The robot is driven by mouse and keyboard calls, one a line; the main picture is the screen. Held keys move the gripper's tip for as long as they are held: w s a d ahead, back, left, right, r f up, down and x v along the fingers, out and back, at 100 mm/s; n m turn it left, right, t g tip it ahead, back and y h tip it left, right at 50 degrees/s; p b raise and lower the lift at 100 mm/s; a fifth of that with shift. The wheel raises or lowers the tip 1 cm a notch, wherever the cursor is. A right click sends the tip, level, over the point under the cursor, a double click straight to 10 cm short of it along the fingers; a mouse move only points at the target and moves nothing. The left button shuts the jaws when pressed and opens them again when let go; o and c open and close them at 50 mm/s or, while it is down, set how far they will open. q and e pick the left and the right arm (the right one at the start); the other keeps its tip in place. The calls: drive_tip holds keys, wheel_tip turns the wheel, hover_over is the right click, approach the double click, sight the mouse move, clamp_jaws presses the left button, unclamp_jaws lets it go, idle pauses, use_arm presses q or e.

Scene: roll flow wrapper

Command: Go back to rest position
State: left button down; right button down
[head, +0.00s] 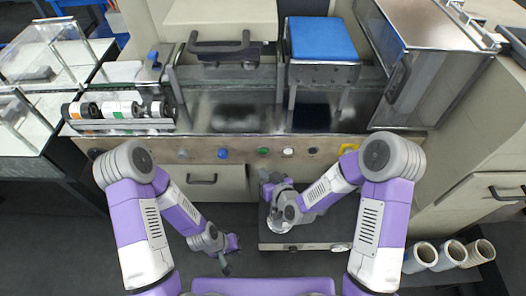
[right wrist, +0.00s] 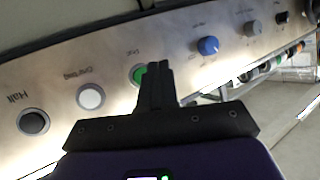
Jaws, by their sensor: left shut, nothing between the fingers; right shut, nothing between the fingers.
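My left gripper (head: 228,265) hangs low over the dark floor in front of the machine, shut and empty, well apart from the panel. My right gripper (head: 266,178) is raised in front of the machine's control panel (head: 235,150), just below the green button (head: 263,151). In the right wrist view its fingers (right wrist: 157,75) are pressed together with nothing between them. Their tips overlap the green button (right wrist: 138,75) there; I cannot tell whether they touch it. A white button (right wrist: 90,97) and a black one (right wrist: 34,122) sit to its left, a blue knob (right wrist: 208,46) to its right.
The wrapper machine has a blue-topped block (head: 322,38) and a metal housing (head: 420,45). Film rolls (head: 110,110) lie in a rack at left. Several upright rolls (head: 453,252) stand at lower right. A drawer handle (head: 201,180) protrudes below the panel.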

drive_tip(key=s+d+f+m+g+h+p, duration=0.1)
drive_tip(key=s+d+f+m+g+p, duration=0.2)
drive_tip(key=s, duration=0.7)
drive_tip(key=s+d+f+m+g+h+p, duration=0.1)
drive_tip(key=s+d+f+m+g+p, duration=0.2)
drive_tip(key=s+d+f+g, duration=0.3)
drive_tip(key=s+g+p, duration=0.1)
drive_tip(key=s+g, duration=0.1)
drive_tip(key=s, duration=0.2)
drive_tip(key=shift+s+f, duration=0.25)
drive_tip(key=shift+s, duration=0.1)
drive_tip(key=shift+d, duration=0.1)
